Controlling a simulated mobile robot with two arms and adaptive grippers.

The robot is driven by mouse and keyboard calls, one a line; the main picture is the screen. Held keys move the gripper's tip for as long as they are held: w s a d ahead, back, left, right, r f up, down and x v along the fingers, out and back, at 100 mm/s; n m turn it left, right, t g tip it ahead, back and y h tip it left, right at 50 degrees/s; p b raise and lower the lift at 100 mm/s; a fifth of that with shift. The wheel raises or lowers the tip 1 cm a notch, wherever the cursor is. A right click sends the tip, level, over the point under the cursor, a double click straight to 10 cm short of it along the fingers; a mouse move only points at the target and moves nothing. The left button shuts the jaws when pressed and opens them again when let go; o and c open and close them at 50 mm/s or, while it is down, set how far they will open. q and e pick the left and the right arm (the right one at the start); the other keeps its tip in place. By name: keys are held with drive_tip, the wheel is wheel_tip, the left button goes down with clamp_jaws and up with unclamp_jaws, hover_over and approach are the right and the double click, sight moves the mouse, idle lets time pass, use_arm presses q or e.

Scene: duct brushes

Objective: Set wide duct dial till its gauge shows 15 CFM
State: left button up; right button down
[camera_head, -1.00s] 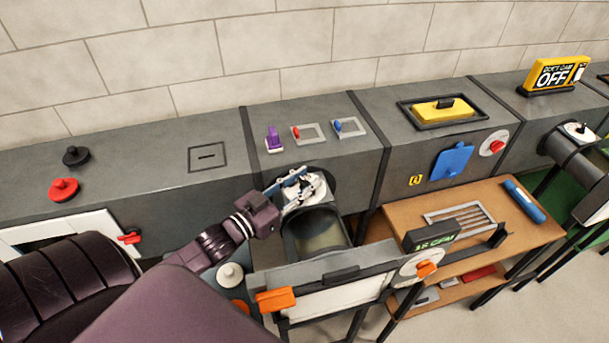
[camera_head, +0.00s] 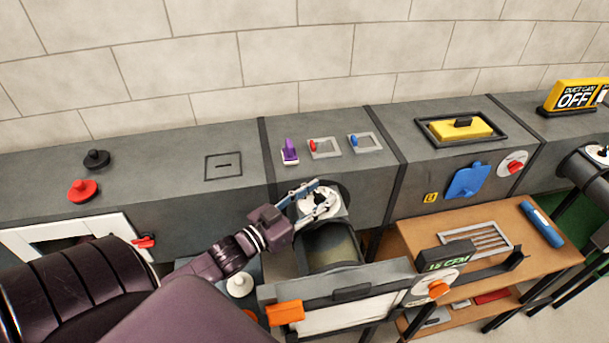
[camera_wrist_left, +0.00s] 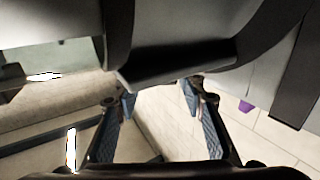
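A white round dial (camera_head: 323,206) sits above the wide round mouth of the duct (camera_head: 332,244). My left gripper (camera_head: 310,195) is at this dial, with its blue-padded fingers over the dial's left and upper part. The fingers stand apart in the left wrist view (camera_wrist_left: 159,100), with nothing clearly held between them; I cannot tell whether they touch the dial. A dark gauge (camera_head: 447,257) shows green figures that look like 15 CFM, though they are small. A white dial with an orange knob (camera_head: 438,289) is just below the gauge. My right gripper is not in view.
A purple switch (camera_head: 290,152) and red and blue sliders stand on the duct top behind the gripper. An orange handle (camera_head: 286,312) is in front. A wooden shelf table (camera_head: 420,240) with a grille and blue cylinder (camera_head: 541,224) stands at right.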

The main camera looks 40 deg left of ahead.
use_arm(q)
drive_tip(key=s+a, duration=0.2)
drive_tip(key=s, duration=0.9)
drive_tip(key=shift+s, duration=0.25)
